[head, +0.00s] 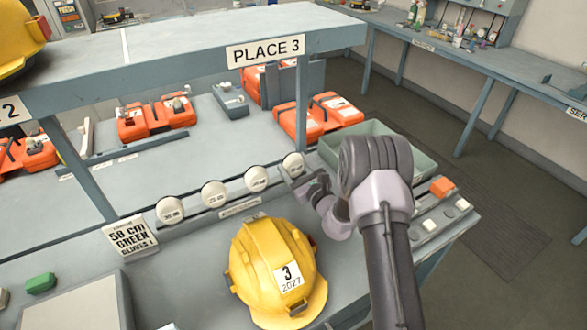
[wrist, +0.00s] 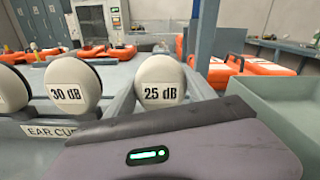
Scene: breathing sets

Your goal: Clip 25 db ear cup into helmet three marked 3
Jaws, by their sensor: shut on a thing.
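The 25 dB ear cup (wrist: 160,92) is a white round cup, label facing the wrist camera. It also shows at the right end of the ear cup row (head: 293,165) in the head view. Helmet three (head: 276,272), a yellow helmet with a tag marked 3 and 2027, sits on the bench in front of the row. Its far side is hidden.
A 30 dB ear cup (wrist: 74,88) stands to the left of the held one. A green-grey tray (head: 378,140) is behind my arm. The PLACE 3 shelf (head: 200,62) overhangs behind the row.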

